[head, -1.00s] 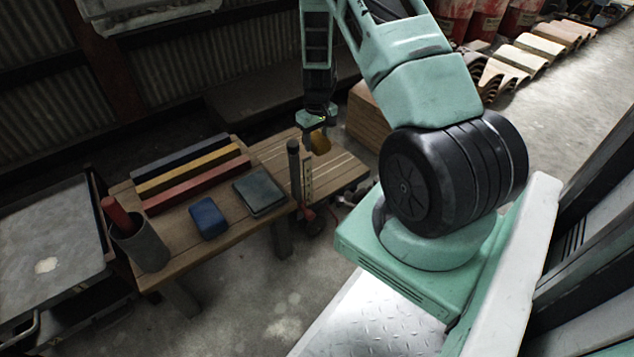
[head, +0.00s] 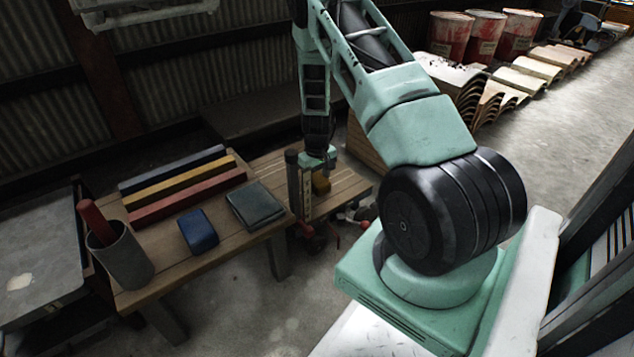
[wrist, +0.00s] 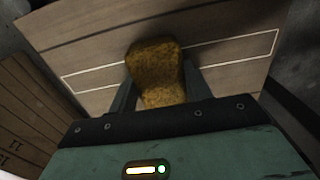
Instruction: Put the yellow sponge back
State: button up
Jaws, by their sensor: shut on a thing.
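The yellow sponge (wrist: 155,62) is between the two fingers of my gripper (wrist: 158,92) in the wrist view. My gripper is shut on it. The sponge is over a wooden table top (wrist: 205,25) with a pale rectangular outline (wrist: 95,78) drawn on it; whether it touches the wood I cannot tell. In the head view the sponge (head: 321,184) shows at the right end of the table (head: 348,186), below my gripper (head: 318,165), partly hidden by an upright post.
A dark upright post (head: 293,180) stands close left of my gripper. On the table are a blue block (head: 198,231), a dark flat pad (head: 255,204), coloured bars (head: 185,183) and a grey cup (head: 122,262) with a red rod. A wooden crate (head: 362,150) stands behind.

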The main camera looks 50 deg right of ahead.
jog(key=shift+f, duration=0.1)
jog(key=o, duration=0.9)
